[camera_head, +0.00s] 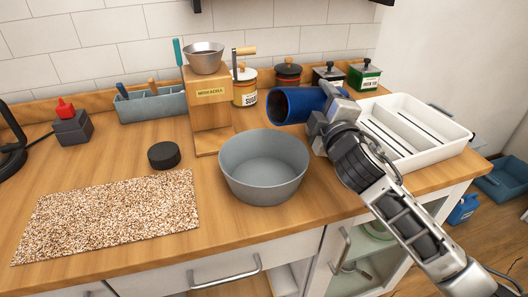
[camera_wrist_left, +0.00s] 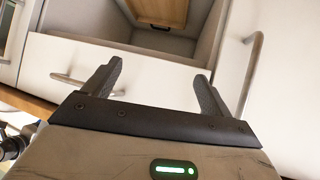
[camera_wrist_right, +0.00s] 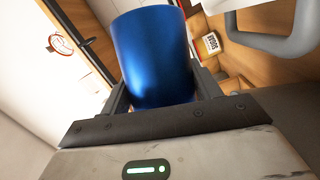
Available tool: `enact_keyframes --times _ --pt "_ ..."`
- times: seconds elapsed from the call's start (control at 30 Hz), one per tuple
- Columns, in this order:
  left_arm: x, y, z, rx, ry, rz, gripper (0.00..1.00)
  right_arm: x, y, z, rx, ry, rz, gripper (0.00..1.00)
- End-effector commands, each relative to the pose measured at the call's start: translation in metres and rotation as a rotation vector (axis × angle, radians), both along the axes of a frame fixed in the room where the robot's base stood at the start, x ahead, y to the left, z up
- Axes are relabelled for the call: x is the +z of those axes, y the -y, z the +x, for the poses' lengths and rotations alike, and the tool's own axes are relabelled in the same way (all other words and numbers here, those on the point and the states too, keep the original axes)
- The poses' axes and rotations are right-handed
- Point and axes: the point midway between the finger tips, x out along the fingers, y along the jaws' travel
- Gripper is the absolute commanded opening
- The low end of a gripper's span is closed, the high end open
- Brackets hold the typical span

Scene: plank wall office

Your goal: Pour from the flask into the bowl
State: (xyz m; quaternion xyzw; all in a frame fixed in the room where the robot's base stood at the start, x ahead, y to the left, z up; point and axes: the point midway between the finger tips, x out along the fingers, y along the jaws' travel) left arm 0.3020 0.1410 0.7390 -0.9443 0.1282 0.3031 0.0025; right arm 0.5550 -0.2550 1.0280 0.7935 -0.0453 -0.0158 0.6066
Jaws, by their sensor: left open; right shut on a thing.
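A blue cylindrical flask (camera_head: 297,104) is held by my right gripper (camera_head: 330,110) above the counter, behind and to the right of the bowl. It lies tilted near horizontal, its open mouth facing left. The right wrist view shows the flask (camera_wrist_right: 153,58) between the two fingers. The flask's contents cannot be seen. A grey bowl (camera_head: 264,185) stands upright on the counter and looks empty inside. My left gripper (camera_wrist_left: 155,85) is open and empty in front of a drawer front; it is not in the head view.
A wooden stand (camera_head: 208,110) with a metal cup (camera_head: 204,57) is left of the bowl. A white divided tray (camera_head: 410,140) is at right, canisters (camera_head: 288,75) behind. A speckled mat (camera_head: 105,215) and a black puck (camera_head: 164,155) are at left. An open drawer (camera_wrist_left: 165,41) shows in the left wrist view.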

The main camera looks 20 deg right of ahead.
Motion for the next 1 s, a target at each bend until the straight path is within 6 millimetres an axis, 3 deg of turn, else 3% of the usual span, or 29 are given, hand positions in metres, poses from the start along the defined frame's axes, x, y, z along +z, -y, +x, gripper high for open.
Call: enact_keyframes --times 1.0 --pt "-0.0015 -0.0010 0.0000 -0.004 0.000 0.005 0.84 0.0096 -0.0079 -0.0026 0.000 0.045 -0.125 0.27"
